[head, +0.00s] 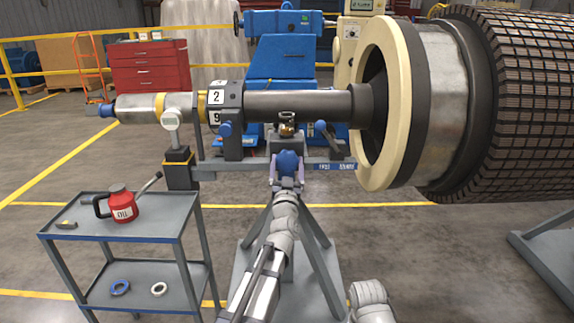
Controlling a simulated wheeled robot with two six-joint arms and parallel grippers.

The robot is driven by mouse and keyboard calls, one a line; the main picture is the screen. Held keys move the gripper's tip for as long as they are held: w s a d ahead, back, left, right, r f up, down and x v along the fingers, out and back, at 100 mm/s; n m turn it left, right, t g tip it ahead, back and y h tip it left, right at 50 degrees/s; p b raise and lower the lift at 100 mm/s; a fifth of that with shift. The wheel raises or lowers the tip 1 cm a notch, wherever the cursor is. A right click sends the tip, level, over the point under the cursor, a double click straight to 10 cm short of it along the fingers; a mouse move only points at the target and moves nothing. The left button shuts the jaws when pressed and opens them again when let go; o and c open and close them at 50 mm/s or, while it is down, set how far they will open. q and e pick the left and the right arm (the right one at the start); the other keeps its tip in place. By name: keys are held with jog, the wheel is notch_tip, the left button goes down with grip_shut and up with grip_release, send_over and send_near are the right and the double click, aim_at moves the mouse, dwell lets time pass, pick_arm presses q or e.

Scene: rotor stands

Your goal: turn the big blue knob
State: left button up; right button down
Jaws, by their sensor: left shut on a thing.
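The big blue knob (288,159) sits at the front of the rotor stand (318,225), below the dark shaft. My left gripper (287,170) reaches up to it from below, with one finger on each side, and is shut on it. The knob's lower part is partly hidden by the gripper. Of my right arm only a pale link shows at the bottom edge, and its gripper is out of the picture.
A dark shaft (300,106) runs above to the large rotor (520,100) at right. A grey cart (145,222) with a red oil can (121,205) stands at left.

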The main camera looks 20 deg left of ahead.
pick_arm(q)
jog(key=n+y, duration=0.1)
jog(key=n, duration=0.2)
jog(key=n+g+y, duration=0.1)
jog(key=n+y, duration=0.1)
jog(key=n, duration=0.1)
jog(key=shift+n+g+y+p, duration=0.35)
jog(key=shift+n+g+y, duration=0.15)
jog(key=shift+n, duration=0.75)
jog(key=shift+n+g+y+p, duration=0.35)
jog(key=shift+n+y, duration=0.25)
jog(key=shift+n, duration=0.65)
jog(key=o, duration=1.1)
